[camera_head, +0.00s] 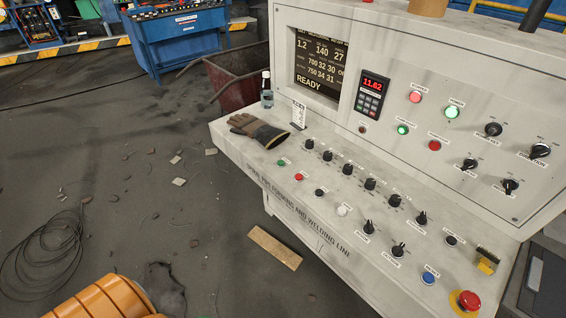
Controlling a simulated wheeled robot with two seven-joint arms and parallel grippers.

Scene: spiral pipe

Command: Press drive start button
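A grey control console fills the right side, with an upright panel (340,135) and a sloping desk (235,150). On the desk are a small green button (281,162), a red button (299,177), a black button (319,192), a white button (343,210) and a blue button (429,277). The upright panel has a lit green button (452,112), a second lit green one (403,130), a lit red one (415,97) and a darker red one (435,146). Labels are too small to read, so I cannot tell which is drive start. Neither gripper shows.
A red mushroom button (469,300) on yellow sits at the desk's near right. Several black knobs line the desk. Work gloves (258,130) and a bottle (267,90) rest at its left end. The display (318,65) reads READY. A plank (274,247) and coiled cable (45,255) lie on the floor.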

